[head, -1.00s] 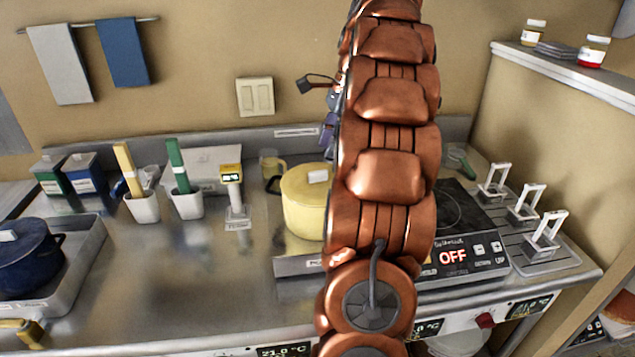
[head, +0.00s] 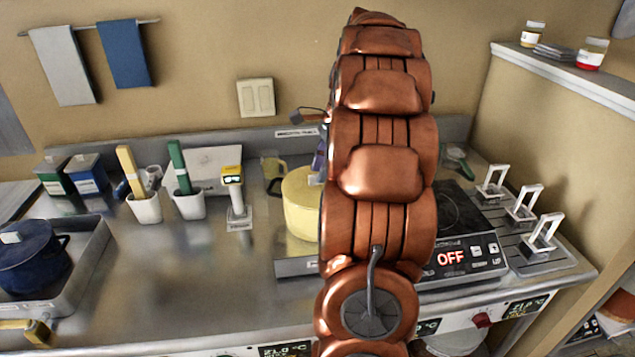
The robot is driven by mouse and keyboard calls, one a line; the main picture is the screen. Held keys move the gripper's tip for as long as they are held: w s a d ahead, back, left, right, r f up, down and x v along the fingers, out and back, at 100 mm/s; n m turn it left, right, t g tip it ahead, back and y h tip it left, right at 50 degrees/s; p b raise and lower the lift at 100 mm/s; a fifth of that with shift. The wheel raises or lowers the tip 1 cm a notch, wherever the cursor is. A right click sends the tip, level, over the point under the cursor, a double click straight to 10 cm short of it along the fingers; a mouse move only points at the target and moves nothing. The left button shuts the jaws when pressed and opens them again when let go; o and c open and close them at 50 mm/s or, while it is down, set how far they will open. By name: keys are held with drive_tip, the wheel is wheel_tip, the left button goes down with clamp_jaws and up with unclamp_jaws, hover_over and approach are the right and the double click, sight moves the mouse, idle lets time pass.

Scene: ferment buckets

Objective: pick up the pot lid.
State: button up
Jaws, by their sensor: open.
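A pale yellow pot (head: 299,215) stands on a metal tray at the middle of the counter, its right side hidden behind my arm. Its yellow lid (head: 297,183) is on top, with a pale piece at its middle partly covered. My gripper (head: 319,161) shows only as a dark and purple sliver at the left edge of my arm, just above the lid. It is open; its fingertips are mostly hidden, and I cannot tell whether they touch the lid. A dark blue lidded pot (head: 32,266) sits in a tray at the far left.
A hob (head: 465,257) reading OFF is right of my arm, beside several upright metal handles (head: 523,203). A yellow-topped device (head: 235,190) and white holders (head: 187,205) stand left of the yellow pot. The counter's front left (head: 180,280) is clear.

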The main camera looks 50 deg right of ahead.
drive_tip(key=shift+x, duration=0.85)
clamp_jaws()
